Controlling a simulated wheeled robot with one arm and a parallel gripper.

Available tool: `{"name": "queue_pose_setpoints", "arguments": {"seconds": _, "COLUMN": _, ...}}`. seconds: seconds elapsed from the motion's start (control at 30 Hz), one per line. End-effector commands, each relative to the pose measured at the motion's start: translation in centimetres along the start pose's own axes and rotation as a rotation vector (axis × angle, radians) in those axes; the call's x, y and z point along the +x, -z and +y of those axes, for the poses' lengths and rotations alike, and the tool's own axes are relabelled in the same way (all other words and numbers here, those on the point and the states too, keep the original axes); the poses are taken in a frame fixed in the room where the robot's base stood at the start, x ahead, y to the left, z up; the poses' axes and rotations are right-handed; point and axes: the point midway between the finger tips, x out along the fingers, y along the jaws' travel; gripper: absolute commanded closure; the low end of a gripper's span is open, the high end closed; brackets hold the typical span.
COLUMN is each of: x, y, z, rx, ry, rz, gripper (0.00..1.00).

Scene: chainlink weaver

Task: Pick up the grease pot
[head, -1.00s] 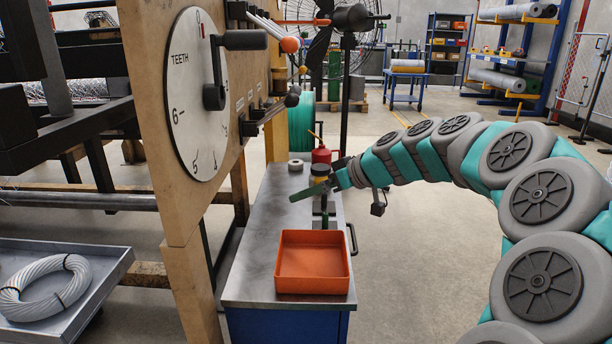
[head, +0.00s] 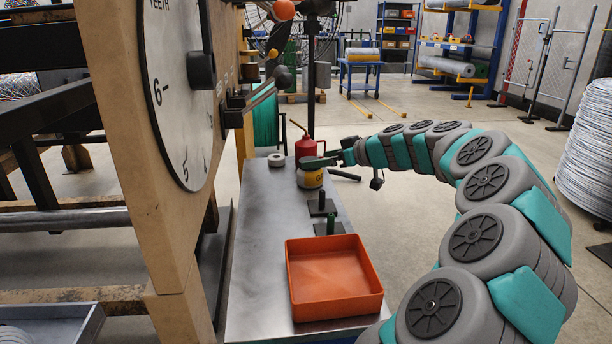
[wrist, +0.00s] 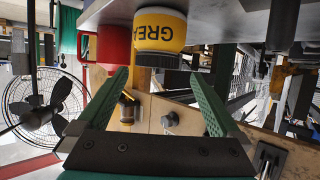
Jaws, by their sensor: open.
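The grease pot (head: 311,180) is a yellow pot with a dark lid, standing at the far part of the metal bench top. In the wrist view, which looks upside down, the pot (wrist: 160,32) shows part of its black lettering and its black lid. My gripper (wrist: 160,76) is open, with a green finger on each side of the picture. The pot appears between and beyond the fingertips, with no contact visible. In the head view my gripper (head: 330,167) is at the pot's lid and hides part of it.
A red can (head: 306,150) stands close behind the pot, and a grey ring (head: 276,160) lies to its left. A dial board (head: 181,85) rises on the left.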

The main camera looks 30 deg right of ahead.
Motion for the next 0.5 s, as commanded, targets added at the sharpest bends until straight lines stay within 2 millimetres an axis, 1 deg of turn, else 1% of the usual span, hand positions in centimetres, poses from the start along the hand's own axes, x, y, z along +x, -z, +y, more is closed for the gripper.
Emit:
{"name": "queue_pose_setpoints", "arguments": {"seconds": 0.1, "x": 0.4, "y": -1.0, "z": 0.0, "rx": 0.000, "ry": 0.001, "rz": 0.000, "gripper": 0.00}}
{"name": "queue_pose_setpoints", "arguments": {"seconds": 0.2, "x": 0.6, "y": -1.5, "z": -0.1, "rx": 0.000, "ry": 0.001, "rz": 0.000, "gripper": 0.00}}
{"name": "queue_pose_setpoints", "arguments": {"seconds": 0.37, "x": 0.9, "y": -1.7, "z": -0.1, "rx": 0.000, "ry": 0.002, "rz": -0.001, "gripper": 0.00}}
{"name": "queue_pose_setpoints", "arguments": {"seconds": 0.5, "x": 2.2, "y": -1.7, "z": -0.1, "rx": 0.001, "ry": 0.004, "rz": -0.001, "gripper": 0.00}}
